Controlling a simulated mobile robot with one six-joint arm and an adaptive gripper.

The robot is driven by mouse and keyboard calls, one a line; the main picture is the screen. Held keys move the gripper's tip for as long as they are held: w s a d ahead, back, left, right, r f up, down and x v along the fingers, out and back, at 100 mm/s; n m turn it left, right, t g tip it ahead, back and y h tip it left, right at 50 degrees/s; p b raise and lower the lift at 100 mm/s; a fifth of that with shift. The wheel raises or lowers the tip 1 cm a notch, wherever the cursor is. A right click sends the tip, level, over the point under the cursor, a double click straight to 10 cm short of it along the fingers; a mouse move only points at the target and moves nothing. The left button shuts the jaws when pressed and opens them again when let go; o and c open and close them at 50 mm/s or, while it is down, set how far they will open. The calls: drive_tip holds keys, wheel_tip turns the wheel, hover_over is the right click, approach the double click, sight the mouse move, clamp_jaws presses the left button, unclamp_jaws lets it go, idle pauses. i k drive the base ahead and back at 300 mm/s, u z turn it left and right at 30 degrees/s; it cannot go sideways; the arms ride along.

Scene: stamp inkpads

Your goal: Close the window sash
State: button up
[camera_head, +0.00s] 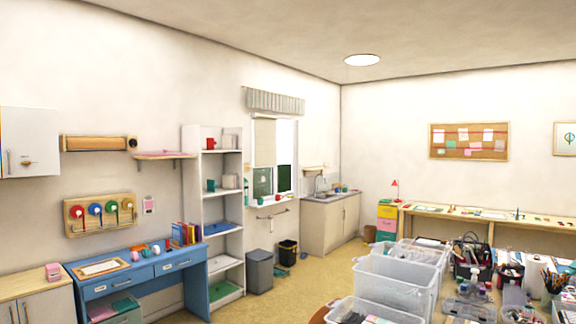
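The window (285,155) is in the back-left wall, between the white shelf unit and the sink. A pale blind or panel (265,143) covers the upper left part of its opening. The right part shows bright white above and dark below, with white frame bars. I cannot tell clearly how far the sash stands open. A grey valance (275,101) hangs above the window. A sill with small items, one of them red (278,198), runs along its bottom. My gripper is not in view.
A white shelf unit (197,190) stands left of the window. Two bins, one grey (260,272) and one black (287,254), stand on the floor below it. Clear plastic boxes (392,285) and a cluttered table fill the right foreground. Yellow floor (300,285) is open between.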

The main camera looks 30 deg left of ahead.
sight(296, 167)
drive_tip(key=z, duration=0.35)
drive_tip(key=k, duration=0.15)
drive_tip(key=u, duration=2.7)
drive_tip(key=i, duration=2.95)
